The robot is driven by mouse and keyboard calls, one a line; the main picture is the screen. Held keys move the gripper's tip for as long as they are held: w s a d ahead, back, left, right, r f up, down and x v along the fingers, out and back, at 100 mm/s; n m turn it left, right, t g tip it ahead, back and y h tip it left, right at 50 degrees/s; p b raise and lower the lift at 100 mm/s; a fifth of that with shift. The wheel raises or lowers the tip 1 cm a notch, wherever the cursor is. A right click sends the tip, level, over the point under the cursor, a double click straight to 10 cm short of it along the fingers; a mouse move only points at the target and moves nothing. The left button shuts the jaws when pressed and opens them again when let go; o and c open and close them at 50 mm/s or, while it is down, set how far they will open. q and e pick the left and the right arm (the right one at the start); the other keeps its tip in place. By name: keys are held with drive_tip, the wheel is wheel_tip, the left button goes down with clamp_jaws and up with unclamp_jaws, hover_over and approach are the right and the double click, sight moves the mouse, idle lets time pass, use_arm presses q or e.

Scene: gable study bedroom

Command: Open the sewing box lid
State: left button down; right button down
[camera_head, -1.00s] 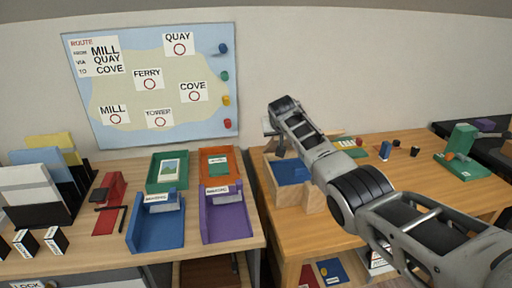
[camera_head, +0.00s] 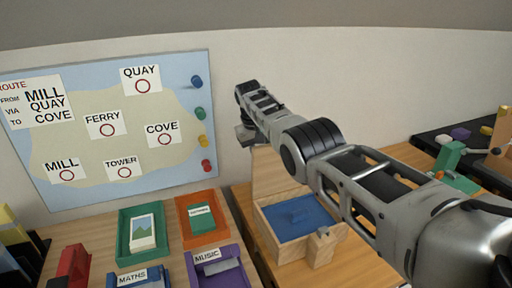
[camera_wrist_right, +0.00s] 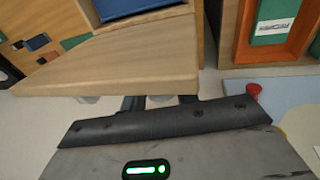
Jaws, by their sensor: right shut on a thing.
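The sewing box (camera_head: 318,250) is a pale wooden box with a blue inside (camera_head: 298,215), on the desk below my right arm. Its wooden lid (camera_head: 270,172) stands raised at the back of the box, partly hidden by my arm. The lid also shows as a wide wooden panel in the right wrist view (camera_wrist_right: 115,68), with a bit of the blue inside beyond it. My right gripper (camera_head: 247,136) is at the lid's upper edge, shut on it; its fingers are mostly hidden behind the lid in the wrist view (camera_wrist_right: 146,103). My left gripper is out of view.
Orange (camera_head: 185,228), green (camera_head: 126,240) and purple (camera_head: 238,256) trays stand on the neighbouring desk to the left. A map board (camera_head: 112,175) leans against the wall behind. A green stand (camera_head: 449,157) is at the right. My right arm crosses above the box.

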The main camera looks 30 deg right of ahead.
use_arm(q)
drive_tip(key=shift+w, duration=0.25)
use_arm(e)
drive_tip(key=shift+w+f, duration=0.1)
drive_tip(key=shift+w, duration=0.05)
drive_tip(key=c, duration=1.1)
unclamp_jaws()
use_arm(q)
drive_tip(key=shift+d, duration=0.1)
use_arm(e)
drive_tip(key=shift+o, duration=0.2)
drive_tip(key=shift+r, duration=0.55)
use_arm(q)
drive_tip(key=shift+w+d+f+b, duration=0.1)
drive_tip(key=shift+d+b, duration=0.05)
drive_tip(key=shift+b, duration=0.3)
use_arm(e)
drive_tip(key=v, duration=1.4)
drive_tip(key=shift+w+r, duration=0.15)
drive_tip(key=shift+r, duration=0.25)
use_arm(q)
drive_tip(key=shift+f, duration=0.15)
use_arm(e)
drive_tip(key=shift+a, duration=0.1)
